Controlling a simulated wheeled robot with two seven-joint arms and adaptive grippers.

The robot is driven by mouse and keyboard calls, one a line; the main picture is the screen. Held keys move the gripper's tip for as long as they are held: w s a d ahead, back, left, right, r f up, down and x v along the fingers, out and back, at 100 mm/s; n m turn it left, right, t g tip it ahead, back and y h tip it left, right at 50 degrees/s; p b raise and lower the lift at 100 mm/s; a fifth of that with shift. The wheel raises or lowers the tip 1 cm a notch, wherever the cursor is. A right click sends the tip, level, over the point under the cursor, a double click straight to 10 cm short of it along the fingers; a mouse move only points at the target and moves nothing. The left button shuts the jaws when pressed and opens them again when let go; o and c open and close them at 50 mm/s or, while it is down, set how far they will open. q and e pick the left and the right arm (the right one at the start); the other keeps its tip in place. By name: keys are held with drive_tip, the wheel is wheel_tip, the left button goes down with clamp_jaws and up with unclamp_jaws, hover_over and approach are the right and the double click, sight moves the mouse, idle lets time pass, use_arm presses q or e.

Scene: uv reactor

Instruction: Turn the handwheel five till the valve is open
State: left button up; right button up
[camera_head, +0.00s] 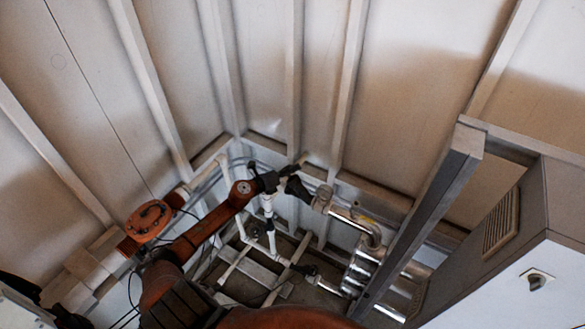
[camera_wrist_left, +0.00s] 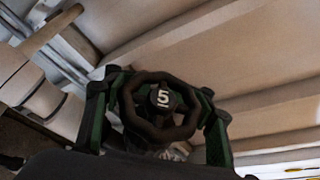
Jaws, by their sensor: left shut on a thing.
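The dark handwheel five (camera_wrist_left: 163,97), with a white "5" on its hub, fills the middle of the left wrist view. My left gripper (camera_head: 287,178) reaches it at the end of my orange arm. The gripper's green-edged fingers lie on both sides of the wheel, shut on its rim. In the head view the wheel is small and dark and hard to tell from the fingers. The valve behind the wheel is mostly hidden, so I cannot tell how far open it is. My right gripper is not in view.
A metal pipe (camera_head: 350,218) runs to the right of the gripper. A grey post (camera_head: 425,215) and a grey cabinet (camera_head: 505,265) stand on the right. A red round flanged part (camera_head: 148,220) sits on the left pipe. Ribbed walls close in the corner behind.

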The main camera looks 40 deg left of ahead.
use_arm(q)
drive_tip(key=o, duration=1.6)
drive_tip(key=shift+c, duration=0.2)
drive_tip(key=shift+s, duration=0.15)
drive_tip(key=v, duration=1.1)
drive_tip(key=shift+s, duration=0.4)
drive_tip(key=shift+a, duration=0.15)
